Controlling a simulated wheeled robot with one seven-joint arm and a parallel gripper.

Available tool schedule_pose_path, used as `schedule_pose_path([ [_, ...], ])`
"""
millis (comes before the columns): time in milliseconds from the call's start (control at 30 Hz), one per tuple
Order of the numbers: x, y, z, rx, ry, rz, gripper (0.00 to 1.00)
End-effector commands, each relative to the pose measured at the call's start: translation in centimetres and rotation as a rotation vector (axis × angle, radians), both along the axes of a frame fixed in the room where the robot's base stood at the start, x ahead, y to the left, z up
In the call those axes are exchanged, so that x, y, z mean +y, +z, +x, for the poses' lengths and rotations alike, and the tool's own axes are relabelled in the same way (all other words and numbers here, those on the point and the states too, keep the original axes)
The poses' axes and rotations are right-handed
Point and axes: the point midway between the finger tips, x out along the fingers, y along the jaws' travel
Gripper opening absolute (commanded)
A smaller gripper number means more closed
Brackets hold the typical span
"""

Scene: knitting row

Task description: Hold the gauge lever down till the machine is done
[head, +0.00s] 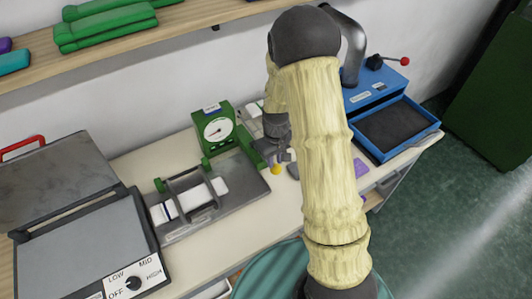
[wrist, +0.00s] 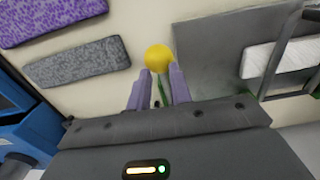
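The green gauge (head: 215,130) with a round white dial stands at the back of the table in the head view. Its lever ends in a yellow knob (head: 275,169), which also shows in the wrist view (wrist: 158,59). A thin green rod (wrist: 161,88) shows between my fingers behind the knob. My gripper (head: 274,157) is at the knob, with its fingers apart. In the wrist view the fingertips (wrist: 160,71) lie at the knob's near edge, one on each side; I cannot tell whether they touch it. My arm hides part of the table.
A steel plate (head: 245,186) with a white roll in a holder lies left of the knob. A flat press (head: 70,230) with a dial is further left. A blue machine (head: 375,95) with a tray is at right. Purple (wrist: 50,18) and grey (wrist: 80,63) swatches lie nearby.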

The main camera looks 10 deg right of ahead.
Motion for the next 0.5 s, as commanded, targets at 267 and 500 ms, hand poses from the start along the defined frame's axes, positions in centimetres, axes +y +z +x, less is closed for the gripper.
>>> schedule_pose_path([
  [267,0.0,-1.0,-0.1,0.0,0.0,0.001,0.2],
  [500,0.0,-1.8,-0.3,-0.001,0.0,0.001,0.2],
])
